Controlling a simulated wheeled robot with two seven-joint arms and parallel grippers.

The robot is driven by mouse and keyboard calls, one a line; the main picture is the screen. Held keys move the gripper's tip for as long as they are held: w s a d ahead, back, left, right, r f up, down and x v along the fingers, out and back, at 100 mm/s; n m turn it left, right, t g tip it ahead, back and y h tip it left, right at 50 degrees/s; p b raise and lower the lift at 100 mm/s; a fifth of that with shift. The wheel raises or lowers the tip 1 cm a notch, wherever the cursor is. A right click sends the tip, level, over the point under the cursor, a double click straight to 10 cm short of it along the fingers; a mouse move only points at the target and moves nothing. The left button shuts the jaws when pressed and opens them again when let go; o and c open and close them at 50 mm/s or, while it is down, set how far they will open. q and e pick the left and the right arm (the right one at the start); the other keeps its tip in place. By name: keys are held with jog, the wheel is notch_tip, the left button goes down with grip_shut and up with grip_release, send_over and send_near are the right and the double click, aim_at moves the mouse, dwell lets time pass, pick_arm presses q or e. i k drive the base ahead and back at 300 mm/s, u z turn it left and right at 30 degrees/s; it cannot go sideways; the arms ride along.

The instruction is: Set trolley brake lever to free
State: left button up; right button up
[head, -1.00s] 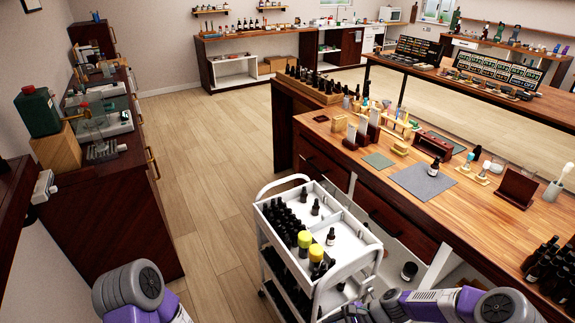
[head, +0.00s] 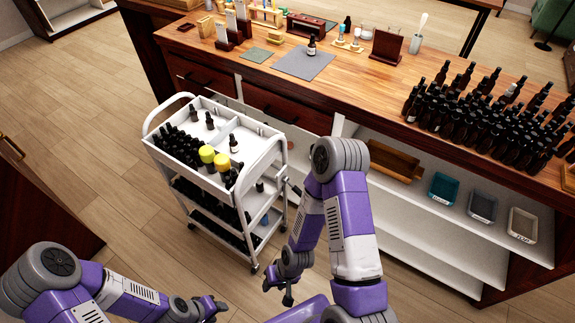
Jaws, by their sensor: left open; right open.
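The white trolley (head: 185,165) stands left of centre, in front of the wooden counter, with dark dropper bottles and yellow-topped items in its top tray. One of its casters (head: 254,268) shows at the near corner. I cannot make out the brake lever at this size. My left gripper (head: 220,305) is open and empty at the bottom, below and in front of the trolley. My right gripper (head: 278,292) is open and empty, low and just right of the near caster. It is apart from the trolley.
The counter (head: 390,75) runs along the trolley's far right side, crowded with dark bottles (head: 490,115) at right. Open shelves below hold a teal tray (head: 442,190) and other bins. Wooden floor (head: 95,135) is clear left of the trolley.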

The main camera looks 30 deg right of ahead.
aim_at(296, 190)
jog(key=z, duration=3.05)
jog(key=i, duration=0.7)
jog(key=u, duration=2.6)
jog(key=k, duration=0.45)
jog(key=u, duration=0.4)
jog(key=i, duration=0.95)
jog(key=z, duration=0.2)
